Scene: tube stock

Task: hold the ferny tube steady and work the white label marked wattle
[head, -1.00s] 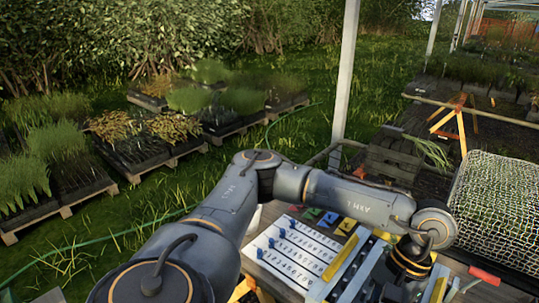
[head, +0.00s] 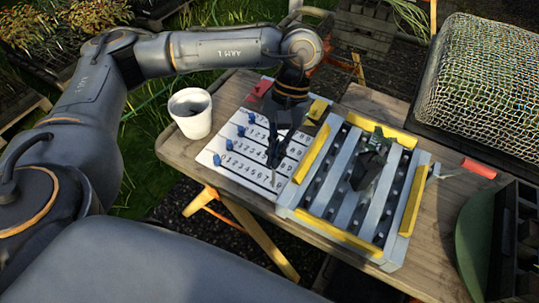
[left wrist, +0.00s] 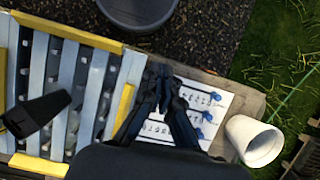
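A dark tube with green leafy growth at its top (head: 370,160) stands on the slatted metal rack (head: 352,217) in the head view. A black tapered tube (left wrist: 36,113) shows over the rack at the left of the left wrist view. My left gripper (head: 274,158) is over the white numbered board (head: 243,160), left of the tube and apart from it. Its fingers (left wrist: 160,76) come together at the tips, and I see nothing held between them. I cannot make out a white label marked wattle. My right gripper is not in view.
A white cup (head: 190,113) stands at the table's left end. Blue sliders (head: 222,159) sit on the board. Yellow bars (head: 312,153) edge the rack. A red-handled tool (head: 478,168) lies right of it. A mesh-covered tray (head: 485,80) is behind right. The table's front strip is bare.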

